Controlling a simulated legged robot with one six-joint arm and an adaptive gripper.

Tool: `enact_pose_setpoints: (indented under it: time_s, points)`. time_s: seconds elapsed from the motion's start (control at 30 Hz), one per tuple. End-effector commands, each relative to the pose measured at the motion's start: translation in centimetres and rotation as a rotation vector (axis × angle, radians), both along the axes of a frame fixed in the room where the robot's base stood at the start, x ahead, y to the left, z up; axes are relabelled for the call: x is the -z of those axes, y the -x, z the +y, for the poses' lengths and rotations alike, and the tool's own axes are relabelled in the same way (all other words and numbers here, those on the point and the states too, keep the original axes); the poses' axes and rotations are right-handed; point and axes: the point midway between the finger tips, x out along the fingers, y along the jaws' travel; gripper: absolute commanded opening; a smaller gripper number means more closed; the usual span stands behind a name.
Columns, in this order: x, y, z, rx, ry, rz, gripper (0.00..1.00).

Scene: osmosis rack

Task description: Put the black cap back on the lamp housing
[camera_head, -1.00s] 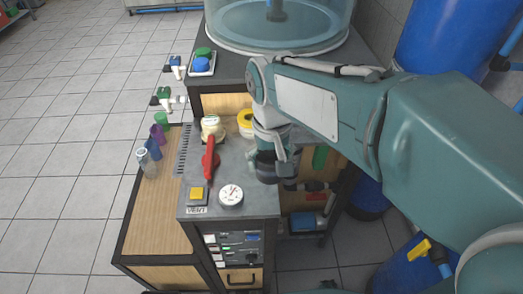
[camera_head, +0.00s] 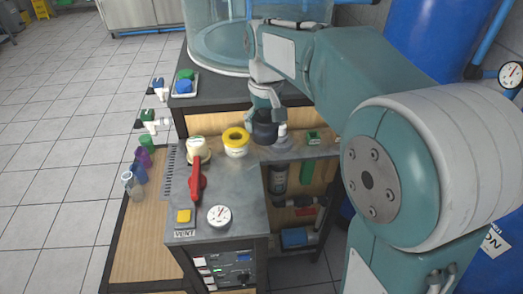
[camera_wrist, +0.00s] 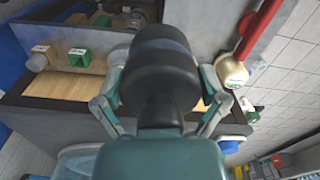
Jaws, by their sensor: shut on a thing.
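My gripper (camera_head: 266,106) is shut on the black cap (camera_head: 265,134), a dark round piece, over the back right of the grey bench top. In the wrist view the cap (camera_wrist: 165,68) fills the middle, with a finger of my gripper (camera_wrist: 163,98) on each side. I cannot tell for sure which thing is the lamp housing. A dark cylinder (camera_head: 278,179) stands below the bench top, under the cap. A small pale bottle-like thing (camera_head: 282,133) shows just right of the cap. The cap hides what is directly behind it.
A red lever (camera_head: 197,182) on a pale base, a gauge (camera_head: 219,216) and a yellow button (camera_head: 184,216) occupy the bench. A green box (camera_head: 313,138) sits at right. A clear tank (camera_head: 215,62) stands behind.

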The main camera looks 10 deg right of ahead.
Motion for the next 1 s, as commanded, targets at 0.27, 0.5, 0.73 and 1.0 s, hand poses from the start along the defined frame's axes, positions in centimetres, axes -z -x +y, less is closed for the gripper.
enact_pose_setpoints:
  time_s: [0.27,0.5,0.73,1.0]
  points:
    - [1.4,-8.0,-3.8,0.004,-0.001,0.002,0.37]
    - [2.6,-11.7,-6.4,0.001,-0.001,-0.001,0.37]
    - [3.2,-12.3,-6.9,-0.001,-0.001,0.0,0.37]
    - [5.5,-12.2,-6.8,-0.001,-0.001,0.001,0.37]
